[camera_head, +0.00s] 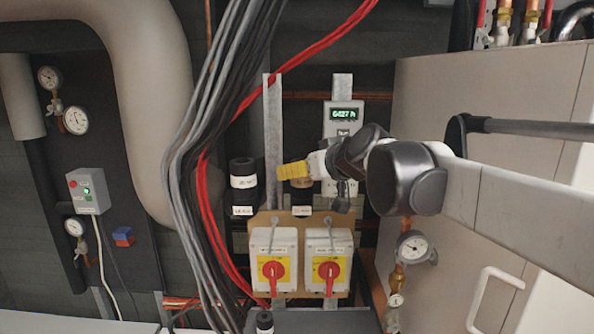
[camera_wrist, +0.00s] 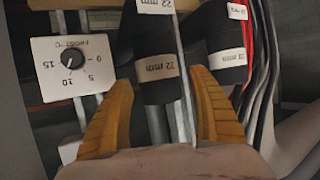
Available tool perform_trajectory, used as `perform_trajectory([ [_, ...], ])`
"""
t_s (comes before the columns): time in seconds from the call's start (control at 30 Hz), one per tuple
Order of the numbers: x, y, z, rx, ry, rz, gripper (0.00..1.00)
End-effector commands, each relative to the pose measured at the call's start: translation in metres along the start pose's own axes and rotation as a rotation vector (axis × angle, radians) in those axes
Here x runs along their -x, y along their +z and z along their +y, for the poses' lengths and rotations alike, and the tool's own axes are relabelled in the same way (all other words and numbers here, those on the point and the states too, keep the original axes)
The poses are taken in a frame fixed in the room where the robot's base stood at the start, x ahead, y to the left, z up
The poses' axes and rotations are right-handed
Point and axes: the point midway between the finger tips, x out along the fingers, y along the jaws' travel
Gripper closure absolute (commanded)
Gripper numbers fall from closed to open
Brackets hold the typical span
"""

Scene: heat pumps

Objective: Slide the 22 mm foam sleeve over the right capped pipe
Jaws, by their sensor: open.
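A black foam sleeve (camera_wrist: 155,91) with a beige band reading 22 mm shows upside down in the wrist view. My gripper (camera_wrist: 162,78) is open, with one yellow finger on each side of this sleeve in the picture and a gap on both sides. I cannot tell whether the fingers reach its depth. In the head view my gripper (camera_head: 284,170) points left, in front of this sleeve (camera_head: 302,200), and hides much of it. A wider black sleeve (camera_head: 243,168) with a white band stands to its left. I cannot make out the right capped pipe.
Two isolator switches (camera_head: 274,270) (camera_head: 328,268) sit below the sleeves. Grey, black and red cables (camera_head: 205,150) hang to the left. A grey box with a green display (camera_head: 343,116) is behind my arm. In the wrist view, a frost thermostat (camera_wrist: 98,65) is beside the left finger.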

Motion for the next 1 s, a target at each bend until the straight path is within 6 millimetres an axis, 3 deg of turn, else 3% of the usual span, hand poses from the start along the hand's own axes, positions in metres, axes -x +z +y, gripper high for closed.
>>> perform_trajectory([
  [0.53, 0.103, 0.001, 0.0, 0.0, 0.002, 0.0, 0.3],
  [0.7, 0.116, 0.0, 0.0, 0.0, 0.001, 0.0, 0.3],
  [1.0, 0.117, 0.0, 0.0, 0.0, 0.0, 0.0, 0.3],
])
